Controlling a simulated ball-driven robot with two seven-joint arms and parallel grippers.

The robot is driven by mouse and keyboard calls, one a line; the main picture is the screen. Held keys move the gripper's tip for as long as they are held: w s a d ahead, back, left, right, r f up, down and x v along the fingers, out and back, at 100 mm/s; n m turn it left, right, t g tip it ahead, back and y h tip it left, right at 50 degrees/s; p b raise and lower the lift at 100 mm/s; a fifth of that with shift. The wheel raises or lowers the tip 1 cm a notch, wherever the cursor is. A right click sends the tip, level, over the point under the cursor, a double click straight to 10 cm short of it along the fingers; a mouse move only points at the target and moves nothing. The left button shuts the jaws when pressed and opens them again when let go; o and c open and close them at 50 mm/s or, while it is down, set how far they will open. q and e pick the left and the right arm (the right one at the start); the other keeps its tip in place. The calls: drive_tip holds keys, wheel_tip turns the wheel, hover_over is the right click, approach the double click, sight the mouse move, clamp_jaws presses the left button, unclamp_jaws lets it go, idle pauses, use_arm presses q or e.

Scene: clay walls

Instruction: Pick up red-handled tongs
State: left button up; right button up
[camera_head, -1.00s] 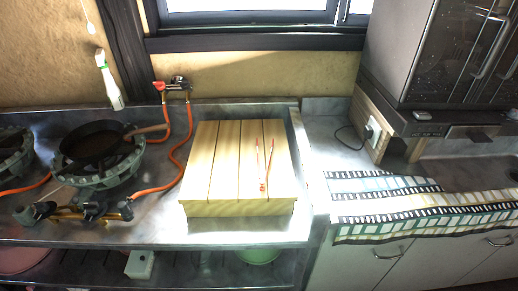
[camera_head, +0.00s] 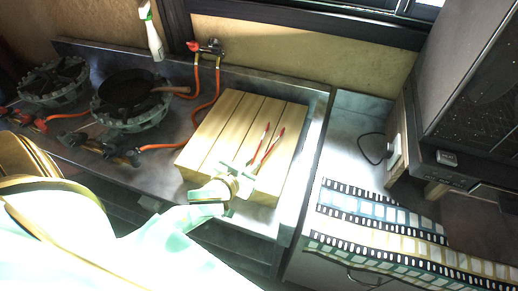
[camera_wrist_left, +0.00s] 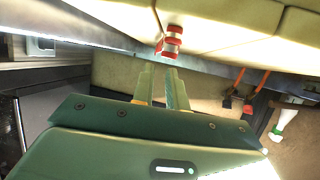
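The red-handled tongs (camera_head: 266,144) lie on the slatted wooden board (camera_head: 228,130), their two red arms spread in a V towards the window. In the left wrist view, the red-and-silver end of the tongs (camera_wrist_left: 172,40) shows just beyond my fingertips. My left gripper (camera_head: 246,173) is over the board's front edge, close to the near end of the tongs and partly hiding it. In the left wrist view its two fingers (camera_wrist_left: 159,78) stand apart with nothing between them. I cannot tell whether a finger touches the tongs. My right gripper is not in view.
A dark pan (camera_head: 127,88) sits on a gas burner left of the board, with orange hoses (camera_head: 195,108) between. A spray bottle (camera_head: 152,36) stands at the back wall. A film-strip patterned cloth (camera_head: 385,222) lies on the counter at right.

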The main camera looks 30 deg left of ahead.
use_arm(q)
drive_tip(key=x, duration=0.3)
drive_tip(key=shift+f, duration=0.1)
drive_tip(key=shift+w, duration=0.25)
drive_tip(key=b+x, duration=0.2)
drive_tip(key=x, duration=0.3)
drive_tip(key=shift+w+d, duration=0.1)
drive_tip(key=shift+d, duration=0.05)
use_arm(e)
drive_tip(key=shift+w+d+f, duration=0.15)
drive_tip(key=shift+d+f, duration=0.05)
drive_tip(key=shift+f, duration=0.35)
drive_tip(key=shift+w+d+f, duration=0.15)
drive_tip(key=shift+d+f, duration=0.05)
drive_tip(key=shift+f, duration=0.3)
use_arm(q)
clamp_jaws()
drive_tip(key=shift+r, duration=0.3)
